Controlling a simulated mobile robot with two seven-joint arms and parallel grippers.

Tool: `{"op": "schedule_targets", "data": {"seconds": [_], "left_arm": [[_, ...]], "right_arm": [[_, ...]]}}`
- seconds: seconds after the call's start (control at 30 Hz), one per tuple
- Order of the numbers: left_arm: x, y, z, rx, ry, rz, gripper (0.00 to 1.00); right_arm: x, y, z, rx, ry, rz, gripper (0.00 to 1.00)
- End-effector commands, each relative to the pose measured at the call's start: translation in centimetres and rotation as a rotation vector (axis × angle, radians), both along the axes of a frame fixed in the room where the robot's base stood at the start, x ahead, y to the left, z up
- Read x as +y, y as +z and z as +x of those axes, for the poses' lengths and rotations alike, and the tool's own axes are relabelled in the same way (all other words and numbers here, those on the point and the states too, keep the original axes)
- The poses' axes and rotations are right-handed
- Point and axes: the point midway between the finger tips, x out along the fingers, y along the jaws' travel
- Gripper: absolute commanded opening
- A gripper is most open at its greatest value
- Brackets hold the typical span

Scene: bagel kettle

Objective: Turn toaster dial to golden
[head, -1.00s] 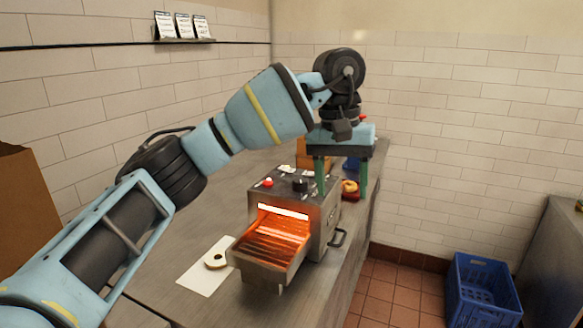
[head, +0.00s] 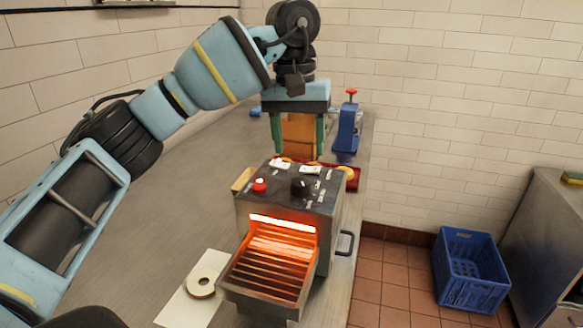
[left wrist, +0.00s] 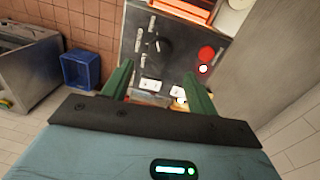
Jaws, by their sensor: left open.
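The toaster (head: 255,205) is a dark metal box on the counter, with glowing orange slots and a wire rack at its front. Its black dial (head: 300,188) is on the top, right of a red button (head: 259,186), with white labels around it. In the left wrist view the dial (left wrist: 160,45) lies beyond the fingertips, left of the red button (left wrist: 206,53). My left gripper (head: 297,148) is open, its green fingers pointing down above the back of the toaster, apart from the dial. It also shows in the left wrist view (left wrist: 160,82). My right gripper is out of view.
Behind the toaster are a red tray (head: 352,177) with bagels and a blue stand with a red knob (head: 347,130). A blue crate (head: 470,270) sits on the floor at right.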

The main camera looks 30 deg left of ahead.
Motion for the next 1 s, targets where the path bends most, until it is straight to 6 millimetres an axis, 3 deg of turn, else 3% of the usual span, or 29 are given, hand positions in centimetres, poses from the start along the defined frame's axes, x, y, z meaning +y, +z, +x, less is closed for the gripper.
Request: {"op": "schedule_targets", "data": {"seconds": [0.37, 0.8, 1.0], "left_arm": [[0.0, -0.5, 0.0, 0.001, 0.000, 0.001, 0.58], [-0.4, -6.3, 0.1, 0.000, 0.000, 0.001, 0.58], [-0.5, -7.6, 0.1, -0.001, 0.000, 0.000, 0.58]], "right_arm": [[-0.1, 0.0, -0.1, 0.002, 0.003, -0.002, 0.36], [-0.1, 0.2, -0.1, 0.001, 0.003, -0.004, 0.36], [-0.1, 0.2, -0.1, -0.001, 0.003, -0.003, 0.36]]}}
